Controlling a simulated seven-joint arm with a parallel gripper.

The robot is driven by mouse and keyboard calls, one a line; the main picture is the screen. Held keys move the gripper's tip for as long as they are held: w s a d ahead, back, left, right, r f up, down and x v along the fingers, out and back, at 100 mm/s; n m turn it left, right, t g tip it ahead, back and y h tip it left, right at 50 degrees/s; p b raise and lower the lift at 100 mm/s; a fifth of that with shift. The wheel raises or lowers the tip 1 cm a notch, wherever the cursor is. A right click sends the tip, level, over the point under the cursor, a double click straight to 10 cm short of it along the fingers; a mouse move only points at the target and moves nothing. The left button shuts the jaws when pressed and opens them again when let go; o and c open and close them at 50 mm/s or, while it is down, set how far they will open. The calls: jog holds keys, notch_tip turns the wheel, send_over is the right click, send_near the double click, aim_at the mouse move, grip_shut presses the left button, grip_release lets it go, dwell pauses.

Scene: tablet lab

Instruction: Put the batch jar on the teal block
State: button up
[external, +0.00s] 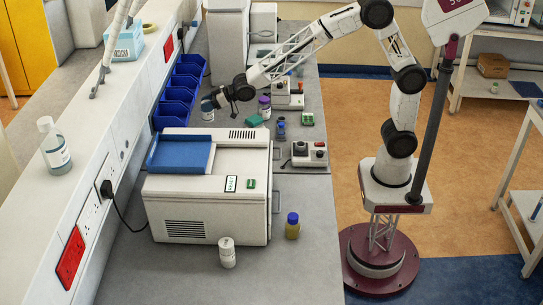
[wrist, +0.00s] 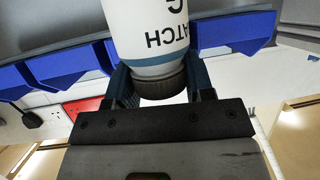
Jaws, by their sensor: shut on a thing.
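The batch jar (wrist: 152,38) fills the top middle of the wrist view. It is white with a dark ribbed cap, and part of its label reads "ATCH". My gripper (wrist: 160,82) is shut on it near the cap, one finger on each side. In the external view my gripper (external: 214,101) holds the jar (external: 207,112) near the blue bins; whether its base touches the bench is unclear. The teal block (external: 253,121) lies on the bench to the right of the jar, apart from it, with its top bare.
Blue bins (external: 178,95) line the wall left of my gripper.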

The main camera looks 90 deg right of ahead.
jog(key=s+d+f+m+h, duration=0.1)
jog(key=s+d+f, duration=0.25)
jog(key=d, duration=0.25)
jog(key=s+d+r+n+y, duration=0.25)
jog(key=s+d+r, duration=0.2)
jog(key=s, duration=0.45)
jog(key=s+a+f+n+g+y, duration=0.1)
jog(key=s+n+g+y, duration=0.3)
jog(key=s, duration=1.9)
jog(key=shift+a+f+n+y, duration=0.15)
jog(key=shift+a+n+y, duration=0.15)
jog(key=shift+n+y, duration=0.8)
jog(key=w+f, duration=0.1)
jog(key=w, duration=1.5)
jog(key=shift+d+f, duration=0.25)
jog(key=shift+d, duration=0.2)
jog(key=shift+f, duration=1.75)
jog(key=shift+f, duration=0.1)
